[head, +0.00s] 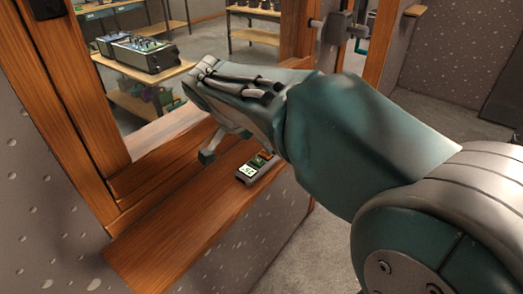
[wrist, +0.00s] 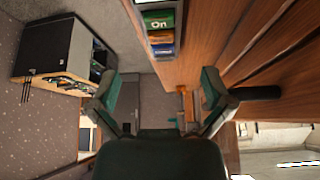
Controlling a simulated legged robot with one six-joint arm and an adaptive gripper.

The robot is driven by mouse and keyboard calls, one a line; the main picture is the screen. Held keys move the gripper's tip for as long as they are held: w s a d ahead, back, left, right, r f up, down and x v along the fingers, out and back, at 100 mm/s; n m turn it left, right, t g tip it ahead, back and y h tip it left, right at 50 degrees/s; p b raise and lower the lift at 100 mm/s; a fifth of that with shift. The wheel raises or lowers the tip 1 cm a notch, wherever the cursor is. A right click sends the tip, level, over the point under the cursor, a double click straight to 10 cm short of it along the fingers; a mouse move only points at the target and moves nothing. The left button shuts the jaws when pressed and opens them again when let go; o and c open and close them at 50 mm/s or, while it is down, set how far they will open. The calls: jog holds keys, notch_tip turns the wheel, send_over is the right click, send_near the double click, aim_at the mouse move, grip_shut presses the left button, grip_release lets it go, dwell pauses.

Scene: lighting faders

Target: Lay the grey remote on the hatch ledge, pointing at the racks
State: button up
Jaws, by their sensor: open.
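The grey remote (head: 242,180) lies on the wooden hatch ledge (head: 165,240), close to the ledge's room-side edge. Its top carries green, orange and pale labelled patches. In the wrist view the remote (wrist: 160,30) is at the top, with a green "On" label, beside the bare wood of the ledge (wrist: 215,40). My gripper (wrist: 160,90) is open, its two fingers apart with nothing between them. In the head view it hangs over the ledge just beyond the remote, one fingertip showing and the other hidden. The racks (head: 140,100) stand beyond the hatch.
A grey console (head: 140,52) sits on the near rack. The wooden hatch post (head: 70,90) rises at the left, and another frame post with a metal latch (head: 338,27) stands behind my arm. The near-left ledge is clear.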

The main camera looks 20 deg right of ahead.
jog(key=v, duration=0.5)
jog(key=s+d+f+n+t+y, duration=0.1)
jog(key=s+f+n, duration=0.3)
jog(key=s, duration=0.5)
jog(key=s+d+f+n+t+y, duration=0.1)
jog(key=s+d+f+n+y, duration=0.1)
jog(key=s+f+n+y, duration=0.2)
jog(key=s+f+n, duration=0.1)
jog(key=s+n, duration=0.2)
jog(key=s, duration=0.2)
jog(key=shift+n+t, duration=0.3)
jog(key=shift+n, duration=0.1)
jog(key=shift+d, duration=0.1)
dwell(0.4)
